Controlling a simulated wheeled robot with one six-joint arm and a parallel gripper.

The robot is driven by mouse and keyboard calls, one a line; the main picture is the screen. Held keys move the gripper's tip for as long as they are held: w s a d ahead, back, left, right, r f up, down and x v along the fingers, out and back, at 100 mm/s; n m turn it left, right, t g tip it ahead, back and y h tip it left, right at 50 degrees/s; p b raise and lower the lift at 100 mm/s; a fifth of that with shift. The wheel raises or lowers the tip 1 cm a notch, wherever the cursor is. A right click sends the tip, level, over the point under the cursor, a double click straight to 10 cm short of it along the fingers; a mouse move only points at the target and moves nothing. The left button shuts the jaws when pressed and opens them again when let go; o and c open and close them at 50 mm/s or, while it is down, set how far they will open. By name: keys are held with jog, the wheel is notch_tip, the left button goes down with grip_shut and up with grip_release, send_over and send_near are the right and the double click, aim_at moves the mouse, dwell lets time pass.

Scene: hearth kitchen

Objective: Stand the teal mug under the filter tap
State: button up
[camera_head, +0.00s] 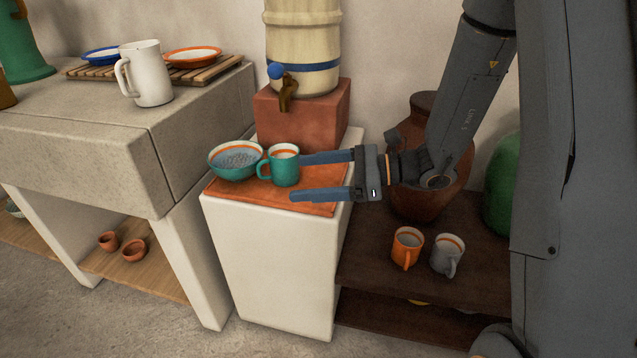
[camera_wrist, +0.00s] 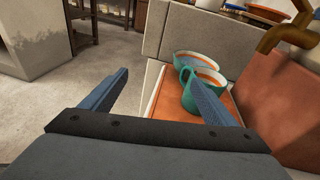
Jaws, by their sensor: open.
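The teal mug (camera_head: 286,171) stands upright on the orange tiled top (camera_head: 305,201) of a white plinth, its handle to the left. It also shows in the wrist view (camera_wrist: 188,98), partly hidden by my right finger. The filter tap (camera_head: 286,92), brass with a blue knob, sticks out from the cream filter (camera_head: 305,42) above and behind the mug. The tap shows top right in the wrist view (camera_wrist: 284,34). My gripper (camera_head: 297,177) is open and empty, pointing left, its fingertips close to the mug's right side. I cannot tell whether a finger touches it.
A teal bowl (camera_head: 237,174) stands just left of the mug, by its handle. A red block (camera_head: 302,117) holds the filter behind. An orange mug (camera_head: 407,247) and a grey mug (camera_head: 447,255) stand on the dark shelf. A white jug (camera_head: 150,75) stands on the stone counter.

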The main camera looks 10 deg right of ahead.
aim_at(278, 168)
jog(key=w+d+m+t, duration=0.1)
jog(key=w, duration=0.1)
jog(key=w+d+f+m+t+b, duration=0.1)
jog(key=w+t, duration=0.1)
jog(key=w+f+m+t+b, duration=0.1)
jog(key=w, duration=0.2)
jog(key=shift+d+f+m+y, duration=0.1)
jog(key=shift+d+m+y, duration=0.2)
jog(key=shift+d+y, duration=0.1)
jog(key=shift+w+d+t, duration=0.2)
jog(key=shift+w+t, duration=0.1)
jog(key=shift+b+x, duration=0.7)
jog(key=shift+x, duration=3.2)
jog(key=c, duration=1.2)
